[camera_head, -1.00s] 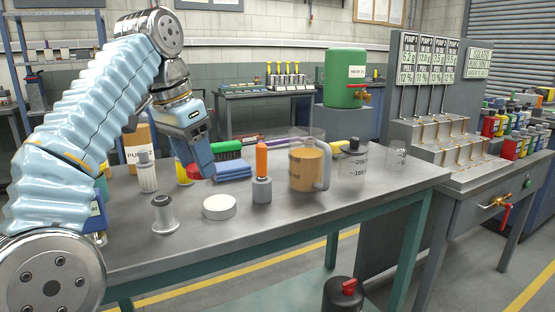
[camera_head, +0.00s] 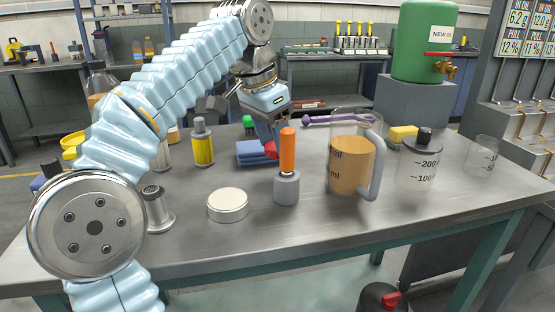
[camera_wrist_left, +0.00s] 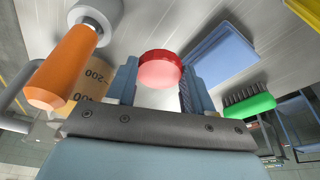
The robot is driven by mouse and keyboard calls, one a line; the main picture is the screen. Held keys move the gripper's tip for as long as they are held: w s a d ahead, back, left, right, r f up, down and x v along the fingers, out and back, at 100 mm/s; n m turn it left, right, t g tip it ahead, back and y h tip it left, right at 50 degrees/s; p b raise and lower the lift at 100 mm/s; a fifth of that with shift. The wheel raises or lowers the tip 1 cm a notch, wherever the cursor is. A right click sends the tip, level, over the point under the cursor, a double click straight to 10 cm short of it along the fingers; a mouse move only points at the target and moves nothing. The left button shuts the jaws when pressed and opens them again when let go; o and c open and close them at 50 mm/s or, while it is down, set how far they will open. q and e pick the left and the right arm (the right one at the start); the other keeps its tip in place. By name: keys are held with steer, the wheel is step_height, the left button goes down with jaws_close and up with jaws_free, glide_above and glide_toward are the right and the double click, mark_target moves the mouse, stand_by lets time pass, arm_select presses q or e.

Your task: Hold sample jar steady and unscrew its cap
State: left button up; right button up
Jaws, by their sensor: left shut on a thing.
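My left gripper (camera_head: 268,140) is shut on a red round cap-like thing (camera_head: 271,151) above the table, just left of the orange handle. In the left wrist view the red thing (camera_wrist_left: 160,70) sits between both fingers. I cannot tell whether a jar is attached to it. A clear graduated jar (camera_head: 420,170) with a black top stands upright at the right of the table. A yellow-banded bottle (camera_head: 203,150) with a grey top stands left of the gripper. I cannot tell which is the sample jar. My right gripper is not in view.
An orange-handled tool in a grey base (camera_head: 286,188), a white round puck (camera_head: 228,206) and a metal spool (camera_head: 160,215) stand near the front. A jug of amber liquid (camera_head: 350,165) is to the right. Bare table lies in front.

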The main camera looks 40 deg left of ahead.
mark_target(271, 148)
arm_select(q)
steer(key=shift+f+b, duration=0.6)
steer(key=shift+f, duration=1.7)
steer(key=shift+f, duration=0.1)
steer(key=o, duration=0.7)
steer(key=shift+s+r, duration=0.1)
steer(key=shift+r, duration=0.45)
steer(key=p+v, duration=0.1)
steer(key=v, duration=0.5)
steer(key=shift+s+a+r+p, duration=0.1)
steer(key=shift+s+r+p, duration=0.1)
steer(key=shift+r+p, duration=0.15)
